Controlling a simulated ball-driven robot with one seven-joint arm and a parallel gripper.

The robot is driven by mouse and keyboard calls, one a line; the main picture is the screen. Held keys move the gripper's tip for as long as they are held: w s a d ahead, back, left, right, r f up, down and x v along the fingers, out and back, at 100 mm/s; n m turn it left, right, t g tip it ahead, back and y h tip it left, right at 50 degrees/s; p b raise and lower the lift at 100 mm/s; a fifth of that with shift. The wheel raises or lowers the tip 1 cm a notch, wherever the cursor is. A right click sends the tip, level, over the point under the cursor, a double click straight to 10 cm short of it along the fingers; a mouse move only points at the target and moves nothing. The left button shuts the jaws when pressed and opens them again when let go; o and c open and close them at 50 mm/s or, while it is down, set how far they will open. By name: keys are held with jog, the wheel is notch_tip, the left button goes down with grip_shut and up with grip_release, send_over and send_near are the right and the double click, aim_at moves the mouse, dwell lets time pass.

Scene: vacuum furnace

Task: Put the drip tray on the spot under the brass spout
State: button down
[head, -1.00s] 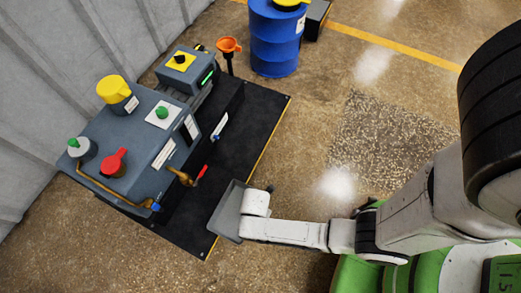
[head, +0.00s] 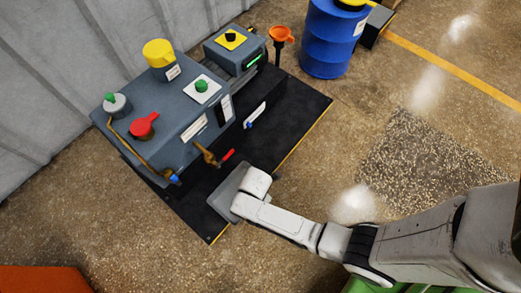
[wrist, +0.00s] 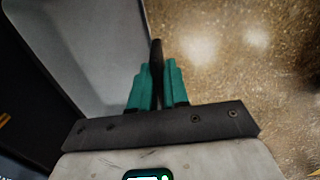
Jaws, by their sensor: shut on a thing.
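The drip tray (head: 226,192) is a shallow grey pan, held over the front edge of the black mat in the head view, partly hidden by my wrist. In the wrist view the tray (wrist: 95,45) fills the upper left. My gripper (wrist: 156,70) has teal fingers shut on its dark rim. The brass spout (head: 207,156), beside a red lever, sticks out from the front of the grey machine (head: 165,125). The tray is in front of and slightly right of the spout in the picture. I cannot make out a marked spot under the spout.
The black mat (head: 290,120) has a yellow edge and bare room to the right. An orange funnel (head: 280,35) and a blue drum (head: 331,40) stand at the back. An orange object (head: 40,280) shows at the lower left. Speckled floor lies open at right.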

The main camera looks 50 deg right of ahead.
jog(key=shift+w+f+b, duration=0.15)
jog(key=shift+w+b, duration=1.05)
jog(key=shift+w, duration=0.6)
jog(key=shift+w+f+b, duration=0.15)
jog(key=shift+w+b, duration=1.05)
jog(key=shift+w, duration=0.6)
jog(key=shift+f, duration=0.35)
jog(key=c, duration=1)
grip_release()
jog(key=shift+s, duration=0.1)
jog(key=shift+c, duration=0.2)
notch_tip(320, 180, up, 11)
jog(key=p, duration=0.6)
jog(key=shift+f, duration=0.15)
jog(key=shift+s, duration=0.1)
